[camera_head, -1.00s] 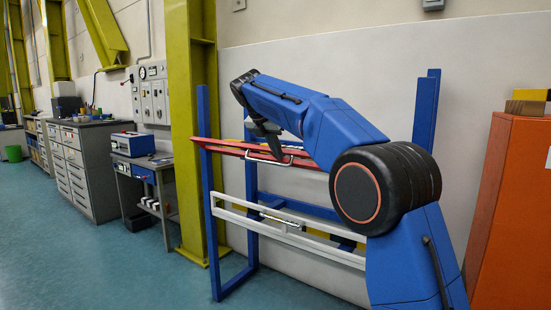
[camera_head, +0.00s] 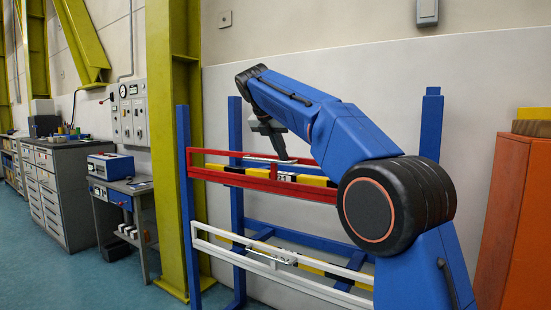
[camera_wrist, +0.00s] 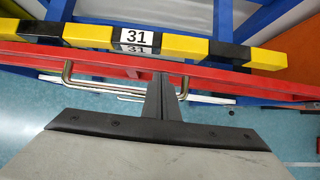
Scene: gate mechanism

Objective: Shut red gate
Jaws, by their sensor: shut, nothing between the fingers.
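The red gate (camera_head: 212,174) is a long red frame on the blue stand in the head view. It looks nearly upright, with a black-and-yellow bar behind it marked 31. In the wrist view the red gate (camera_wrist: 222,72) crosses the picture just in front of that bar (camera_wrist: 88,35). Its metal handle (camera_wrist: 68,72) sticks out toward the camera. My gripper (camera_head: 284,156) is at the gate's upper part in the head view. In the wrist view its fingers (camera_wrist: 161,80) are shut and empty by the handle's right part; contact is unclear.
A white gate frame (camera_head: 222,237) with its own handle hangs lower on the blue stand (camera_head: 237,150). A yellow-green column (camera_head: 175,120) stands at the left, and an orange cabinet (camera_head: 510,215) at the right. Open floor (camera_head: 60,275) lies to the left.

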